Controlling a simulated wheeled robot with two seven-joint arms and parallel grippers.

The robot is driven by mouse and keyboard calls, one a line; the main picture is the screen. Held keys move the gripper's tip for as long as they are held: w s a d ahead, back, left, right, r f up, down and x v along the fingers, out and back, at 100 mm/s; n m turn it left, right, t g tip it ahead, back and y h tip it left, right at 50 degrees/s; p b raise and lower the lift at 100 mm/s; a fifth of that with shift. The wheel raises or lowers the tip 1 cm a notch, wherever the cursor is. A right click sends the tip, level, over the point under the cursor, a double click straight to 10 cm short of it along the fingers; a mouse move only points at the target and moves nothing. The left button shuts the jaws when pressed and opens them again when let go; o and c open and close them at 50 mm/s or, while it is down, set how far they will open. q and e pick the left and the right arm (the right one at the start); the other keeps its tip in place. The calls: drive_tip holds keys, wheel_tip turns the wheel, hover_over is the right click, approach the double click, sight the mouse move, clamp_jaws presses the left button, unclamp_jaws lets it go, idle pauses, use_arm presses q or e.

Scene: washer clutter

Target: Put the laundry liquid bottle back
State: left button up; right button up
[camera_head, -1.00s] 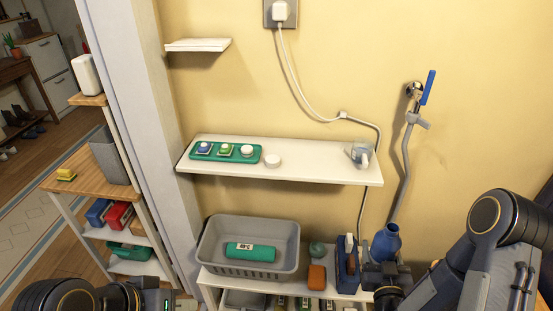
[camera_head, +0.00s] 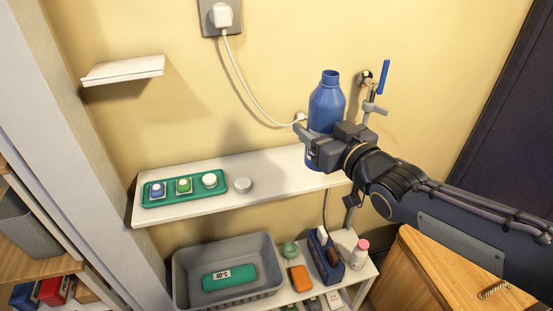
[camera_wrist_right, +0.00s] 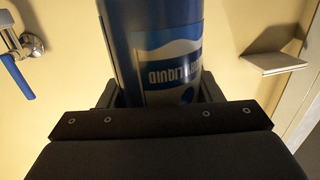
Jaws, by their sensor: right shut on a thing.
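The blue laundry liquid bottle (camera_head: 328,103) is upright at the right end of the white wall shelf (camera_head: 285,178). Its neck shows no cap. My right gripper (camera_head: 322,140) is shut around its lower body. In the right wrist view the bottle (camera_wrist_right: 160,50) stands between the fingers with its "LIQUID" label upside down. The bottle's base is mostly hidden by the gripper, so I cannot tell whether it touches the shelf. My left gripper is out of view.
Below are a grey basin (camera_head: 180,285), a blue caddy (camera_head: 326,262) and a pink-capped bottle (camera_head: 360,255). A tap (camera_head: 384,80) is on the wall.

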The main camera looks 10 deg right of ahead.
drive_tip(key=shift+w, duration=0.3)
drive_tip(key=w+a+f, duration=0.1)
drive_tip(key=w+f, duration=0.3)
drive_tip(key=w+a+f+p, duration=0.1)
drive_tip(key=w+f, duration=0.3)
drive_tip(key=w+a+f, duration=0.2)
drive_tip(key=w+f, duration=0.2)
drive_tip(key=shift+w+f+p, duration=0.25)
drive_tip(key=shift+f+p, duration=0.05)
drive_tip(key=shift+p, duration=0.1)
drive_tip(key=shift+a, duration=0.1)
drive_tip(key=shift+f, duration=0.1)
drive_tip(key=o, duration=1.3)
